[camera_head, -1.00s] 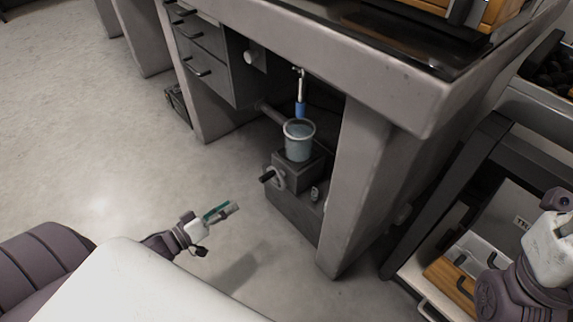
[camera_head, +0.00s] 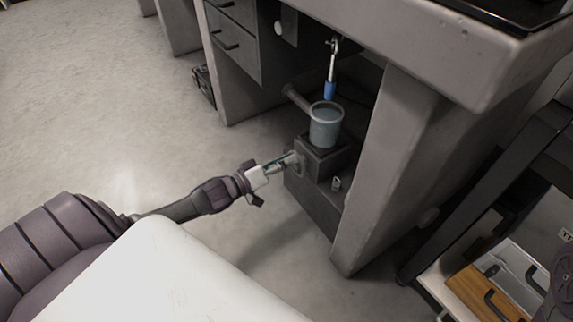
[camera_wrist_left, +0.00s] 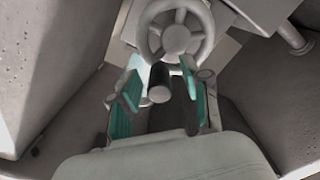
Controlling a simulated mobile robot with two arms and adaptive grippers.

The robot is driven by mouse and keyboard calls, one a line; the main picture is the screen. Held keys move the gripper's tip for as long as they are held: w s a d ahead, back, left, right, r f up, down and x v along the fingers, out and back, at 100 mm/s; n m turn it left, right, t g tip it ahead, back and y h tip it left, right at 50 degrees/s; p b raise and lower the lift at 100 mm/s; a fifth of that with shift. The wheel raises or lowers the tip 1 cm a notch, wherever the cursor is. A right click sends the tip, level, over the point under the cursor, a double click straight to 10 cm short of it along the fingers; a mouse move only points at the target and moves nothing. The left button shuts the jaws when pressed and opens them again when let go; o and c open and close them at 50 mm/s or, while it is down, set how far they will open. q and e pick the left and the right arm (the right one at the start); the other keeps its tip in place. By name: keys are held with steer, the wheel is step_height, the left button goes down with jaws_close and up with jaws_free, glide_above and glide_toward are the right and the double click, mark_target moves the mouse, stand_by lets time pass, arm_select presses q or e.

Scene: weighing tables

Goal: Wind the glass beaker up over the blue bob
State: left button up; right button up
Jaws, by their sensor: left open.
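The glass beaker (camera_head: 326,126) stands upright on a small grey jack stand (camera_head: 319,161) under the weighing table. The blue bob (camera_head: 330,90) hangs from a hook just above the beaker's mouth. In the left wrist view a handwheel (camera_wrist_left: 175,38) with a round crank knob (camera_wrist_left: 159,84) shows on the stand. My left gripper (camera_head: 291,161) is at the stand's near side, hiding the crank in the head view. In the left wrist view its green-padded fingers (camera_wrist_left: 159,92) are open, one on each side of the knob. Contact cannot be told. My right gripper is out of view.
The stone table's thick leg (camera_head: 385,170) rises right of the stand. Drawers (camera_head: 235,40) are at the upper left. A pipe (camera_head: 297,97) runs behind the beaker. The floor at left is clear.

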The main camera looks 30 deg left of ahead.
arm_select(q)
steer(key=shift+w+d, duration=0.1)
steer(key=shift+w, duration=0.15)
jaws_close()
steer(key=shift+r, duration=0.1)
